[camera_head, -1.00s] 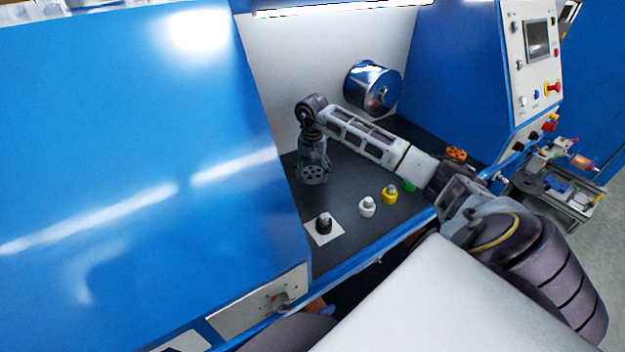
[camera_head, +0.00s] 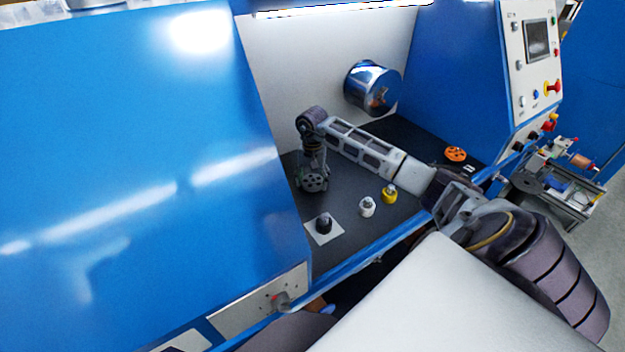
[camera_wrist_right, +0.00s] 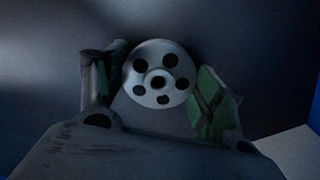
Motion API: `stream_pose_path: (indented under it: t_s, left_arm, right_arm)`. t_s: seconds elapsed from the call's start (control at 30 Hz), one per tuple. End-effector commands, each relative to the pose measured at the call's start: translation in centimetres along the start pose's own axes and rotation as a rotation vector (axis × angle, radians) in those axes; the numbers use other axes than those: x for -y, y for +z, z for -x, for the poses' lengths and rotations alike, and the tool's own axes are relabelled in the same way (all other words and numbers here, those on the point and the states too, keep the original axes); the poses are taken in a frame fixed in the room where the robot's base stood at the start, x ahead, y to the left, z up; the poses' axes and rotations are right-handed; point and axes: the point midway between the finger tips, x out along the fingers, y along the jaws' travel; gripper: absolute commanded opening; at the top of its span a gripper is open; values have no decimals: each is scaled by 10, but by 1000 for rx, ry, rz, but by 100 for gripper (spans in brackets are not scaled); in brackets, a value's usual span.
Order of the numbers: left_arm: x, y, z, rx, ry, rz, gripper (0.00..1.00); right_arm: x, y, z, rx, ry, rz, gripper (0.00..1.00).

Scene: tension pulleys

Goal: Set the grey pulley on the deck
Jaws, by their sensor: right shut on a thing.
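The grey pulley (camera_head: 314,183) is a round disc with several holes, and it is low over the back left of the dark deck (camera_head: 351,178). In the right wrist view the pulley (camera_wrist_right: 158,74) sits between the two green-padded fingers of my right gripper (camera_wrist_right: 160,88). My right gripper (camera_head: 313,174) points down and is shut on it. I cannot tell whether the pulley touches the deck. My left gripper is not in view.
A black knob-like piece on a white square (camera_head: 324,226), a white piece (camera_head: 367,207) and a yellow piece (camera_head: 389,194) stand near the front edge. An orange pulley (camera_head: 455,154) lies at right. A shiny drum (camera_head: 373,88) juts from the back wall. Blue panels flank the bay.

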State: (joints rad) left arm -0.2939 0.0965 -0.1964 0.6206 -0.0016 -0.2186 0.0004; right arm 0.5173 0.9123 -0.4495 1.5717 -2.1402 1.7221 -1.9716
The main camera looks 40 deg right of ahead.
Motion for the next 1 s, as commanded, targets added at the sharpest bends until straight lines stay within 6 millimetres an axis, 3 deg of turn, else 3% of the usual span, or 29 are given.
stream_pose_path:
  t_s: [0.17, 0.2, 0.33, 0.83, 1.0]
  left_arm:
    - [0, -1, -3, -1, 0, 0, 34]
    - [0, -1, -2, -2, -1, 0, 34]
    - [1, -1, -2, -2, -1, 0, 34]
    - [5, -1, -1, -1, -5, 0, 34]
    - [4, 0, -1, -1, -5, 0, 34]
  right_arm:
    - [0, 0, -3, -1, 0, 0, 40]
    - [0, 0, -3, 0, 1, 0, 74]
    - [0, 0, -2, 0, 0, 0, 90]
    - [0, 0, 0, 0, 0, 0, 90]
    - [0, -1, 10, -2, -1, 1, 90]
